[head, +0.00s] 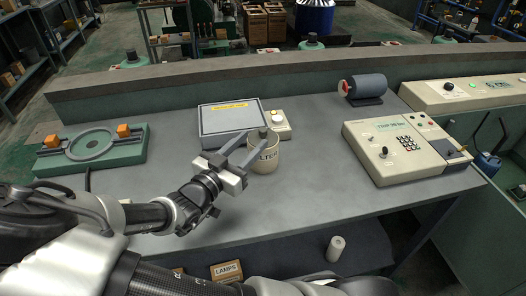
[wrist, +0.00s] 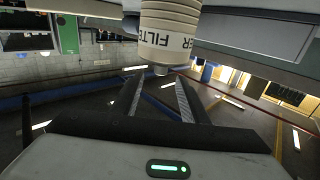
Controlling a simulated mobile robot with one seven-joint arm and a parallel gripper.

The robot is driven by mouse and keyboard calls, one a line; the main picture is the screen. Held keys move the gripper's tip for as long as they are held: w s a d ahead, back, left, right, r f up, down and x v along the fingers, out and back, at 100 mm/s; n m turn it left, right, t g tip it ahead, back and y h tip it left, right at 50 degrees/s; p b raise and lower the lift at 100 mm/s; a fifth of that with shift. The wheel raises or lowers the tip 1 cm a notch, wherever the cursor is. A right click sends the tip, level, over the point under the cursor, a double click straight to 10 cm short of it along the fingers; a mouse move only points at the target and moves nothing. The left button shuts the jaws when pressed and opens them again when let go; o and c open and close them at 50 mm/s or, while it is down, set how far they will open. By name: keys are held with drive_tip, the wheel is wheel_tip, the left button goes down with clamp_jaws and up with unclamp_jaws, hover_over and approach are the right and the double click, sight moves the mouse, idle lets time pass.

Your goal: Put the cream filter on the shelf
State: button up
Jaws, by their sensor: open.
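The cream filter (head: 264,158), a short cylinder with dark lettering and a grey neck on top, stands upright on the grey workbench. My gripper (head: 250,145) is open, with its fingers reaching toward the filter from the left. In the wrist view the filter (wrist: 168,28) is at the top, its grey neck near the tips of my spread fingers (wrist: 157,82). I cannot tell whether the fingers touch it. A lower shelf (head: 290,254) runs under the bench, partly hidden by my arm.
The workbench (head: 300,190) also holds a green fixture (head: 60,157), a grey-topped scale (head: 228,117), a dark motor (head: 366,88) and a cream control box (head: 405,150). Below are a LAMPS box (head: 227,271) and a pale cylinder (head: 335,249). The bench's front middle is clear.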

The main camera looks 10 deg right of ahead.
sight(265, 128)
drive_tip(key=b+x, duration=0.1)
drive_tip(key=x, duration=0.9)
drive_tip(key=shift+w+d, duration=0.2)
drive_tip(key=shift+w, duration=0.1)
drive_tip(key=shift+c, duration=0.5)
clamp_jaws()
idle(0.5)
